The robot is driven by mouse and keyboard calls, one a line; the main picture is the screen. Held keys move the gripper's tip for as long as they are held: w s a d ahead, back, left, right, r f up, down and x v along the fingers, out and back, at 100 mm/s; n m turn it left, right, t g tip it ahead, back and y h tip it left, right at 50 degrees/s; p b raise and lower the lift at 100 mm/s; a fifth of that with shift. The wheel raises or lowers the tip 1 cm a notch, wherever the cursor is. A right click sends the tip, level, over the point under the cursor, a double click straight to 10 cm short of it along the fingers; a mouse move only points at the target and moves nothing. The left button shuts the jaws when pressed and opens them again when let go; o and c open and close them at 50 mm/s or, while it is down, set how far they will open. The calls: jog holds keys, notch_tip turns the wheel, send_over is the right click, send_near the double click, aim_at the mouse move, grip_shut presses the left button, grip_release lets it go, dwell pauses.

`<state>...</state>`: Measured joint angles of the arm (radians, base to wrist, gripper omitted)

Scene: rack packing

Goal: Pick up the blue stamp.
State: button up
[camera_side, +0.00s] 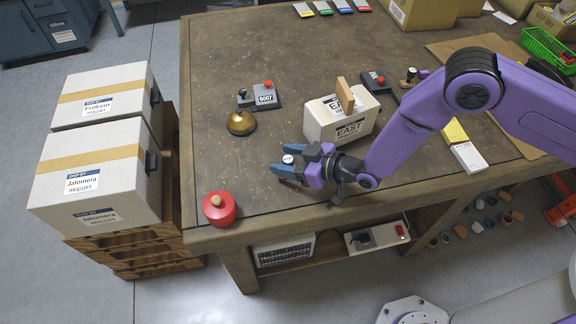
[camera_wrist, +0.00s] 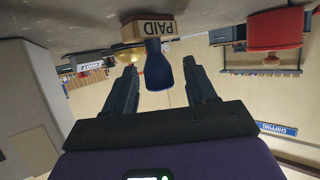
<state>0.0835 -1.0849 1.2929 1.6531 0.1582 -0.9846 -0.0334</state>
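The blue stamp (camera_wrist: 158,72) shows in the wrist view, with a blue handle and a wooden base marked PAID (camera_wrist: 150,28). That view is upside down, with the tabletop at the top. My gripper (camera_wrist: 160,68) is open, one finger on each side of the handle, with gaps visible on both sides. In the side view my gripper (camera_side: 281,158) is low over the table's front edge area. A small round white-topped piece shows between its fingers, likely the stamp's handle top. The fingers hide most of the stamp there.
A red pot (camera_side: 219,208) stands at the front left corner. A brass bell (camera_side: 241,123) and a numbering device (camera_side: 264,95) sit behind. The tabletop left of my gripper is clear.

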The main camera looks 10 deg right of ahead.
jog(key=c, duration=0.9)
jog(key=shift+o, duration=0.2)
jog(key=shift+r, duration=0.1)
